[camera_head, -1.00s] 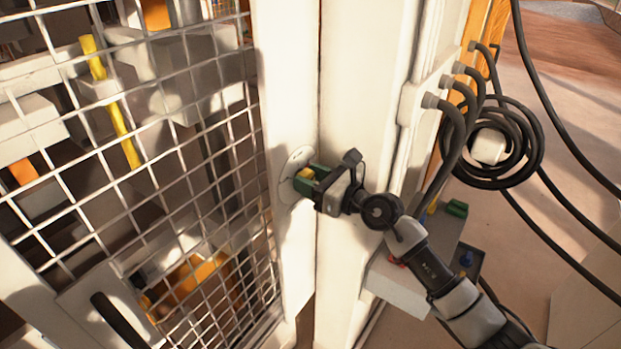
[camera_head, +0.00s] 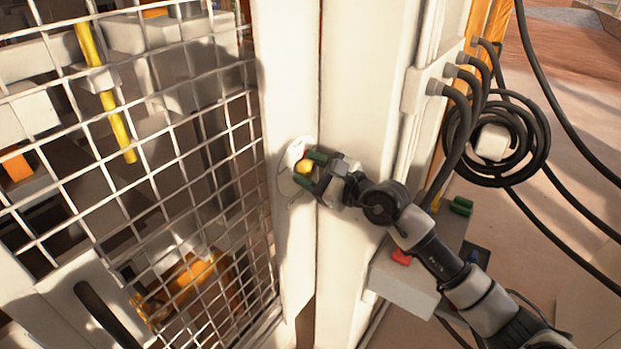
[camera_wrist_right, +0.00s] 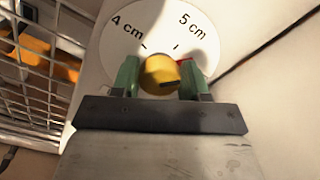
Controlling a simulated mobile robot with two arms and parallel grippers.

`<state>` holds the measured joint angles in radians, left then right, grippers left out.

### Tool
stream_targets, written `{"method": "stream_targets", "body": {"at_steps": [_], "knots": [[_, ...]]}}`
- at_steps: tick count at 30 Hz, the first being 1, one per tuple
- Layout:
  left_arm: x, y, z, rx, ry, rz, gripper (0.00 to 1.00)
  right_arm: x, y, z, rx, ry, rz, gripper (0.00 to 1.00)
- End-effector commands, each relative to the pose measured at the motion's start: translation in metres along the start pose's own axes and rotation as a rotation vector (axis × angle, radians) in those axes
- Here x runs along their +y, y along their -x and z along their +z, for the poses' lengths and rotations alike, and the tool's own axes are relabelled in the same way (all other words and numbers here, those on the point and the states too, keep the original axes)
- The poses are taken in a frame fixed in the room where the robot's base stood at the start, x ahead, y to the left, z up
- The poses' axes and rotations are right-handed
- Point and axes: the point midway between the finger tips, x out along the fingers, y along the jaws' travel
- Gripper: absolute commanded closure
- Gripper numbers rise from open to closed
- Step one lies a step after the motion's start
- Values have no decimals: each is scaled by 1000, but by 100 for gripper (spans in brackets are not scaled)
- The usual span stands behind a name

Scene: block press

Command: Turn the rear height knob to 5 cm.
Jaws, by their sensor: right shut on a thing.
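The yellow knob (camera_head: 303,167) sits on a round white dial plate (camera_head: 297,152) on the pale post beside the mesh. My right gripper (camera_head: 310,172) has its green fingers on either side of the knob and is shut on it. In the right wrist view the knob (camera_wrist_right: 160,73) sits between the two green fingertips (camera_wrist_right: 160,78). The dial (camera_wrist_right: 160,25) shows "4 cm" at upper left and "5 cm" at upper right, each with a short tick. A small red mark shows at the knob's right edge, by the right finger; its exact pointing is unclear. My left gripper is out of view.
A wire mesh panel (camera_head: 190,165) with a black handle (camera_head: 105,315) stands left of the post. A grey box with a red button (camera_head: 402,257) and a coiled black cable (camera_head: 520,145) are on the right. Orange and yellow machine parts show behind the mesh.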

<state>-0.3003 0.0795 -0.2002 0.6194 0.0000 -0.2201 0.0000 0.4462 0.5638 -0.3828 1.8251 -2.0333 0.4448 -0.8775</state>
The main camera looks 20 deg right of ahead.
Motion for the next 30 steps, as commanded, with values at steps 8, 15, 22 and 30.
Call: {"method": "stream_targets", "body": {"at_steps": [8,15,22,30], "knots": [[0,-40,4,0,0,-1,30,4,0,-6,-1,267,-1,79],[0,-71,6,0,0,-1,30,5,0,-6,-1,464,-1,79],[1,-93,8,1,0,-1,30,5,0,-4,0,599,0,79],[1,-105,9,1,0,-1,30,4,0,-3,1,677,2,79]]}}
